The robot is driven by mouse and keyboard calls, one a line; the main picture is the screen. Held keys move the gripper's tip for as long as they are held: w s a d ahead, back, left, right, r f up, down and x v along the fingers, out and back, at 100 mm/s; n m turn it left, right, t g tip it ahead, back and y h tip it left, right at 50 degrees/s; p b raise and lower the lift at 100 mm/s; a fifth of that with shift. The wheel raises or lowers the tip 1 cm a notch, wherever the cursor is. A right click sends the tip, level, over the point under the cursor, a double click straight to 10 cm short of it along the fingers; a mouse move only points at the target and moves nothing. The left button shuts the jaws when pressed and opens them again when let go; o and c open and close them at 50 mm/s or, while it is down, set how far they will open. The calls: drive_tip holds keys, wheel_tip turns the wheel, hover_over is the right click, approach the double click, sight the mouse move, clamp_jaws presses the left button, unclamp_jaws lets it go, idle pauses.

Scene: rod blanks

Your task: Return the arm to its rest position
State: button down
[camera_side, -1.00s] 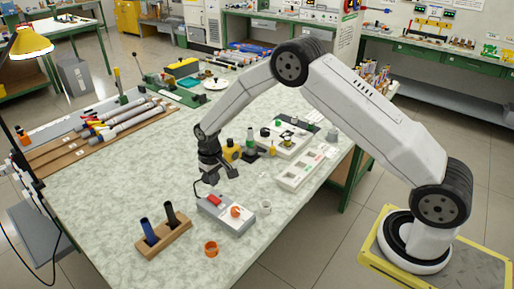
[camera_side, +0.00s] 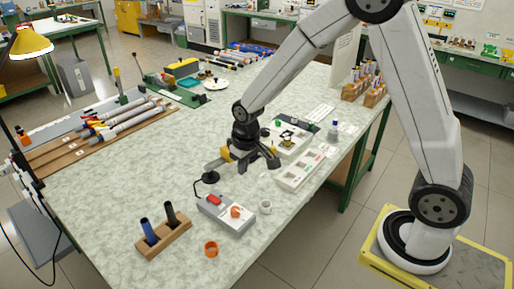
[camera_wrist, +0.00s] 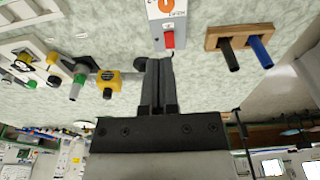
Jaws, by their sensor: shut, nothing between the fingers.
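My gripper (camera_side: 213,166) is above the table in the side view, beyond the grey box with the red switch. It holds nothing. In the wrist view its two dark fingers (camera_wrist: 158,66) lie together, pointing up the picture toward the red switch. My arm is raised and bent. A wooden block (camera_side: 175,239) holds a blue rod (camera_side: 149,230) and a black rod (camera_side: 171,213) upright. The block also shows at the top right of the wrist view (camera_wrist: 216,38), apart from the fingers.
The grey switch box (camera_side: 228,217) stands near the block. A white tray (camera_side: 300,170) lies to the right of my gripper.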

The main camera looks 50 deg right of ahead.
drive_tip(key=s+r+t, duration=0.1)
drive_tip(key=s+r, duration=0.2)
drive_tip(key=s, duration=1.1)
drive_tip(key=shift+d+r, duration=0.15)
drive_tip(key=shift+d, duration=0.2)
drive_tip(key=g, duration=0.2)
hover_over(211, 197)
wheel_tip(211, 197, down, 6)
drive_tip(key=shift+f, duration=0.25)
wheel_tip(211, 197, down, 14)
drive_tip(key=shift+r, duration=0.1)
idle(0.8)
idle(0.3)
